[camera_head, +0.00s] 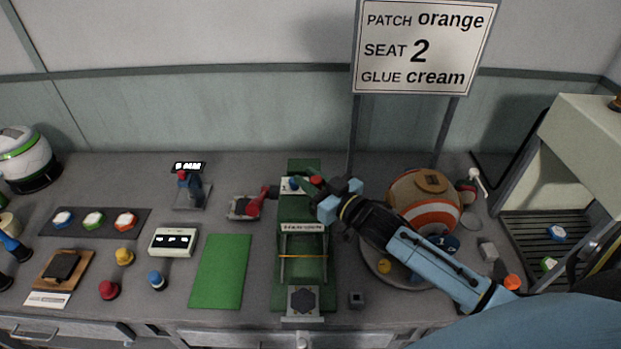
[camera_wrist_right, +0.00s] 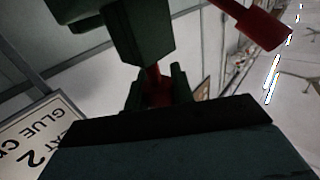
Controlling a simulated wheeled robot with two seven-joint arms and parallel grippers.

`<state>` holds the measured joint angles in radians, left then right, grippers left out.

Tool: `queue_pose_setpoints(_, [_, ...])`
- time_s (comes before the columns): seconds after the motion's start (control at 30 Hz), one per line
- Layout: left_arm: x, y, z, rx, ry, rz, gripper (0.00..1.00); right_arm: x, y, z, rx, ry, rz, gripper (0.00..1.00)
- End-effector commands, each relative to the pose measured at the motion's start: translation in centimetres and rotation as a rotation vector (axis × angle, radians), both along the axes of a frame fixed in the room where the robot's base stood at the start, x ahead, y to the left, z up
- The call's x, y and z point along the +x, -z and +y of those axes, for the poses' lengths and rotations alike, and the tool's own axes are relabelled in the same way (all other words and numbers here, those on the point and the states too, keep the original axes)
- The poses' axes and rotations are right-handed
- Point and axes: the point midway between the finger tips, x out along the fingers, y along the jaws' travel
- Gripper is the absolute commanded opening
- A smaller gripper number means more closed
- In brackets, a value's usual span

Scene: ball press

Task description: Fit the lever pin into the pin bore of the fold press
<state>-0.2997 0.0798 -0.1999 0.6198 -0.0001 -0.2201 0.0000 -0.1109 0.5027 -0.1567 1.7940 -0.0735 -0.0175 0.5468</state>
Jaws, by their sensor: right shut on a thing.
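The green fold press (camera_head: 281,262) stands upright on the counter in the middle of the head view. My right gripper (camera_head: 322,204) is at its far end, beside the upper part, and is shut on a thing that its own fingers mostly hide. I take that thing to be the lever pin; a small red part (camera_head: 316,181) shows just above the fingers. In the right wrist view a red part (camera_wrist_right: 156,88) sits between dark green pieces (camera_wrist_right: 140,35). I cannot tell whether it is inside the bore, which is hidden.
A red and grey tool (camera_head: 244,206) lies left of the press, with a green mat (camera_head: 220,270) nearer. An orange and white striped ball (camera_head: 425,205) stands right, behind my right arm. A sign (camera_head: 424,47) stands at the back. Several coloured pegs and hexagonal patches lie left.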

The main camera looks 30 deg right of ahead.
Motion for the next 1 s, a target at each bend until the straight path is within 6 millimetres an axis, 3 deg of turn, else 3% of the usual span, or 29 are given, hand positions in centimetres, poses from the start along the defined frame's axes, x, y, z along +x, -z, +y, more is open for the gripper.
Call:
queue_pose_setpoints(0.97, [0.0, 1.7, 0.0, 0.000, 0.000, 0.000, 0.36, 0.0, 2.5, 0.0, 0.000, 0.000, -0.001, 0.01])
queue_pose_setpoints(1.0, [0.0, 1.7, 0.0, 0.000, 0.000, 0.000, 0.36, 0.0, 2.5, 0.0, 0.000, 0.000, -0.001, 0.27])
